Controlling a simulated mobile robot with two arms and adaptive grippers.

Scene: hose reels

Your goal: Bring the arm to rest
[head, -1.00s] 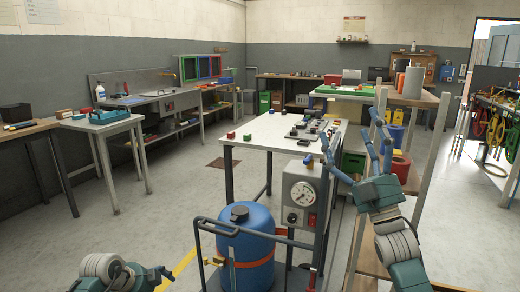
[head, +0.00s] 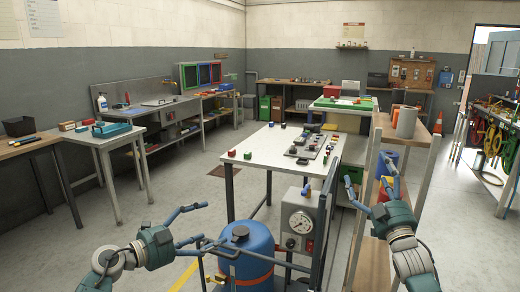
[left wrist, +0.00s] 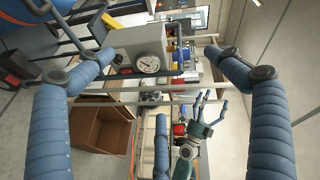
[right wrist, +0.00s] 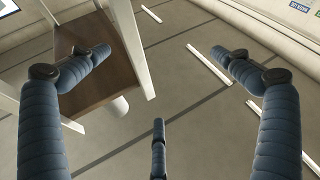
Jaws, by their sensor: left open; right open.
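My left gripper (head: 195,227) is open and empty at the lower left of the head view, left of and above the blue tank. Its spread blue fingers frame the left wrist view (left wrist: 160,75), with nothing between them. My right gripper (head: 388,172) is open and empty at the right of the head view, its fingers pointing up in front of the wooden shelf rack. My right gripper also shows small in the left wrist view (left wrist: 205,115).
The blue tank (head: 245,255) stands on a cart with a gauge box (head: 300,222) close to my left gripper. The wooden rack (head: 365,235) stands beside my right arm. A white table (head: 260,145) with small parts lies ahead. The floor at left (head: 150,225) is clear.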

